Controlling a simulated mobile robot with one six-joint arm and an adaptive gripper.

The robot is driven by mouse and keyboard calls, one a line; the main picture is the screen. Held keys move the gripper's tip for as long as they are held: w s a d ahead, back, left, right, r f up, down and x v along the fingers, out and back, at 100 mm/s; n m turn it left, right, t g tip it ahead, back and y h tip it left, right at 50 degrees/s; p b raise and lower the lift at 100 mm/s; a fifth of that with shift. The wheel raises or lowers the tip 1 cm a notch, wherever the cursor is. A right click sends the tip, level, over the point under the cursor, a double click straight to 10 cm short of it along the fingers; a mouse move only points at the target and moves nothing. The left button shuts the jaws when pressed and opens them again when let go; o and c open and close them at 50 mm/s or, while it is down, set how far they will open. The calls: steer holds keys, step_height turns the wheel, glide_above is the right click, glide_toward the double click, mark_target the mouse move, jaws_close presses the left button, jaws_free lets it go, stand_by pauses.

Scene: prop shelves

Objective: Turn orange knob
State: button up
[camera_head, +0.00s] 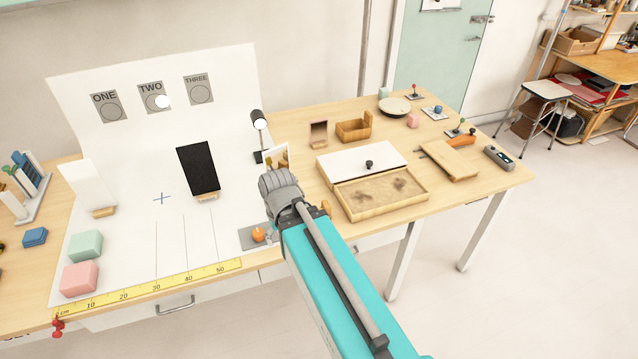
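The orange knob (258,234) is small and round. It sits on a grey plate (246,242) near the front edge of the table, just above the yellow ruler's right end. My arm reaches in from the lower right, and its grey wrist is above and to the right of the knob. A small part of my gripper (271,233) shows close to the right side of the knob. The rest is hidden behind my arm, so I cannot tell whether it touches the knob or how its fingers stand.
A white backdrop sheet (120,160) holds a black panel (198,168), a green block (86,245) and a pink block (80,278). A small black lamp (258,121) stands behind my wrist. A wooden sand tray (380,193) with a white lid (345,163) lies to the right.

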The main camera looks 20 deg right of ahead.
steer(key=w+d+r+m+t, duration=0.1)
steer(key=w+d+t, duration=0.3)
steer(key=w+d, duration=0.9)
steer(key=shift+d, duration=1.85)
steer(key=shift+w+r, duration=0.1)
steer(key=s+a+f+n+g, duration=0.1)
steer(key=s+a+g, duration=0.3)
steer(key=s+a, duration=0.9)
steer(key=a, duration=0.3)
steer(key=shift+a, duration=0.4)
steer(key=shift+f, duration=0.1)
